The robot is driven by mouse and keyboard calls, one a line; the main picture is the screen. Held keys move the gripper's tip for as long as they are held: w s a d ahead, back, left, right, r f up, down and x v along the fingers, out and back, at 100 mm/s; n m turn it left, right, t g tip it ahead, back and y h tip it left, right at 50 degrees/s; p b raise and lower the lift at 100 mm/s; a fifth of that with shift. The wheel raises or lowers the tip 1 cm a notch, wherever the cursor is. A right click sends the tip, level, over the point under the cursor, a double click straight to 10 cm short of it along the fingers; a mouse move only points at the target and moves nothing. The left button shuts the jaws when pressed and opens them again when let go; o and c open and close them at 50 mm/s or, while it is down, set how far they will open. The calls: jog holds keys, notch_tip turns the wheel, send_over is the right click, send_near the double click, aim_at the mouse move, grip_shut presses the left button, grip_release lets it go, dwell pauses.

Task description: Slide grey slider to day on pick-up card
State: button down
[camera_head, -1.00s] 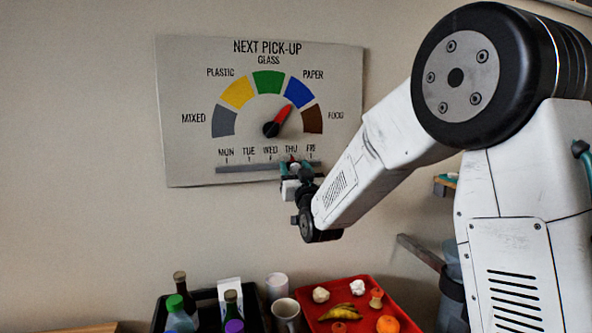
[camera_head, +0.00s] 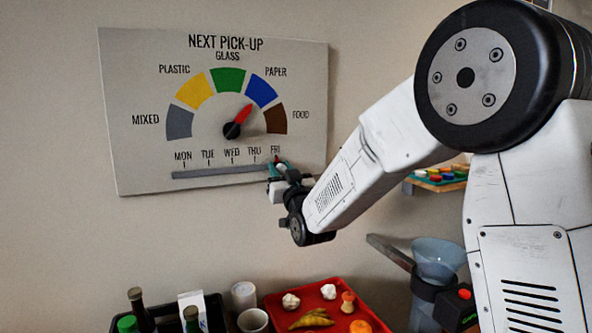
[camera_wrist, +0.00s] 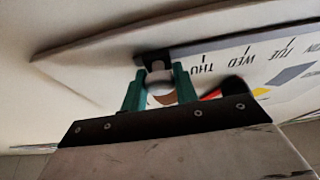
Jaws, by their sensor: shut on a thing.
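The pick-up card (camera_head: 135,90) hangs on the wall, with day marks MON to FRI above a grey slot bar (camera_head: 215,172). My gripper (camera_head: 279,167) is at the bar's right end, just below FRI. In the wrist view its teal fingers (camera_wrist: 160,90) are shut on the grey slider (camera_wrist: 160,76), by the end of the dark bar. THU shows to the right of the fingers there; FRI is hidden. In the head view the gripper mostly hides the slider. The red dial pointer (camera_head: 240,117) points between paper and food.
Below are a red tray (camera_head: 330,298) of food items, a dark crate (camera_head: 215,310) with bottles, and two pale cups (camera_head: 244,295). A shelf (camera_head: 412,188) with coloured pieces is at right. The wall left of the card is bare.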

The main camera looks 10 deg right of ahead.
jog(key=shift+d, duration=0.15)
jog(key=c, duration=1.3)
grip_release()
jog(key=shift+d, duration=0.1)
jog(key=shift+o, duration=0.8)
jog(key=shift+d, duration=0.1)
jog(key=a+v, duration=0.1)
jog(key=v, duration=0.6)
jog(key=shift+s+d, duration=0.35)
jog(key=shift+d, duration=0.1)
jog(key=shift+f, duration=0.15)
